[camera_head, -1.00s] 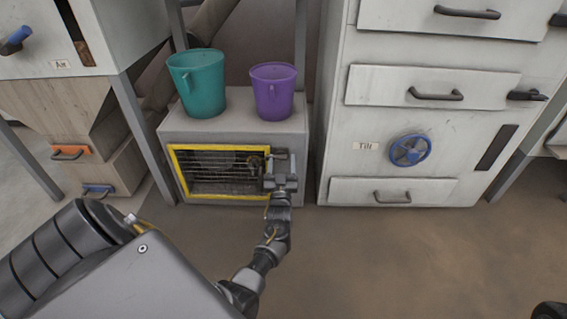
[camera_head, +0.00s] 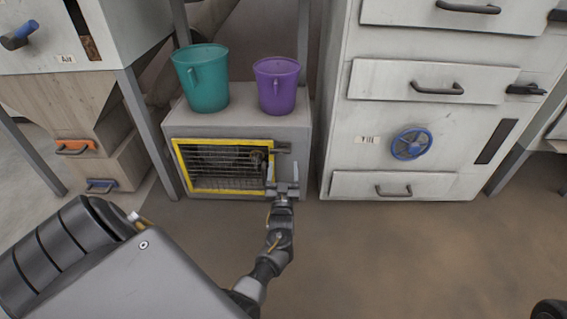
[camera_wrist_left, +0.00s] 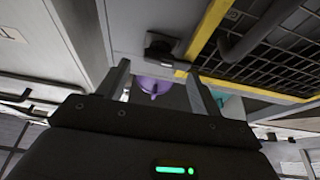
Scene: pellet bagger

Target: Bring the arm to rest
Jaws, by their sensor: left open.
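My left gripper (camera_head: 284,176) is in front of the right end of the yellow-framed opening (camera_head: 226,193) in the low grey box. Its two fingers stand apart with nothing between them. In the left wrist view the open fingers (camera_wrist_left: 158,82) point toward the box front, where the yellow frame (camera_wrist_left: 213,27), its wire grille and a dark latch-like part (camera_wrist_left: 160,48) show close by. My left arm comes in from the lower left. My right gripper does not show.
A teal bucket (camera_head: 203,82) and a purple bucket (camera_head: 277,88) stand on the grey box (camera_head: 240,125). A white cabinet with drawers (camera_head: 430,82) and a blue handwheel (camera_head: 411,144) stands to the right. The floor (camera_head: 400,255) in front is clear.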

